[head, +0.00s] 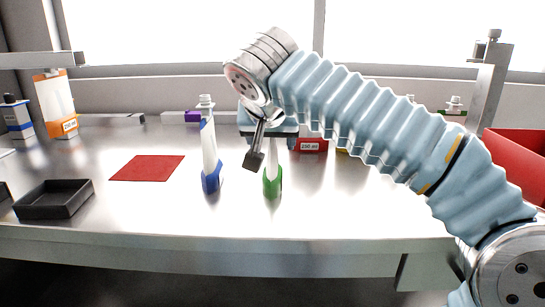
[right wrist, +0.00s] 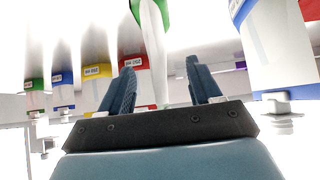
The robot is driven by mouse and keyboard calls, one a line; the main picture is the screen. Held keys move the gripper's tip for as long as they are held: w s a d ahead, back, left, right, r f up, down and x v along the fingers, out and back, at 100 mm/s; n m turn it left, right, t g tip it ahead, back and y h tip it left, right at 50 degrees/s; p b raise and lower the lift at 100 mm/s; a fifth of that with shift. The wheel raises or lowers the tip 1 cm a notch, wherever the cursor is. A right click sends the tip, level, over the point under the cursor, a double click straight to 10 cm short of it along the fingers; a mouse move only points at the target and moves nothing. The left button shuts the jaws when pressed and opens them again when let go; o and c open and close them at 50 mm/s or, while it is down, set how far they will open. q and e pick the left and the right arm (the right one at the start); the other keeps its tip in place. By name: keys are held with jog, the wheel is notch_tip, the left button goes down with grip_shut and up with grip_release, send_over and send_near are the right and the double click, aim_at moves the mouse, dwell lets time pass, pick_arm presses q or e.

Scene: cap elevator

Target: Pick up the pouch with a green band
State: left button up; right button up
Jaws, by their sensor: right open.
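The pouch with a green band (head: 272,186) stands upright on the table, white above with a green lower part. Its upper part is partly hidden behind my right gripper (head: 255,155) in the head view. In the right wrist view, which looks upside down, the green-banded pouch (right wrist: 152,35) extends down between the two fingers of my right gripper (right wrist: 160,75). The fingers are open, with one on each side of the pouch's narrow end. Gaps show beside it, and no firm contact is visible. My left gripper is not in view.
A blue-banded pouch (head: 211,182) stands just left of the green one. A red mat (head: 148,168) and a black tray (head: 55,199) lie further left. A red bin (head: 520,160) is at the right. Behind stands a red-banded container (head: 311,144). The front table area is clear.

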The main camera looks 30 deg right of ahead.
jog(key=shift+w+d+f, duration=0.1)
jog(key=shift+f, duration=0.05)
grip_shut()
jog(key=shift+r, duration=0.2)
dwell(0.3)
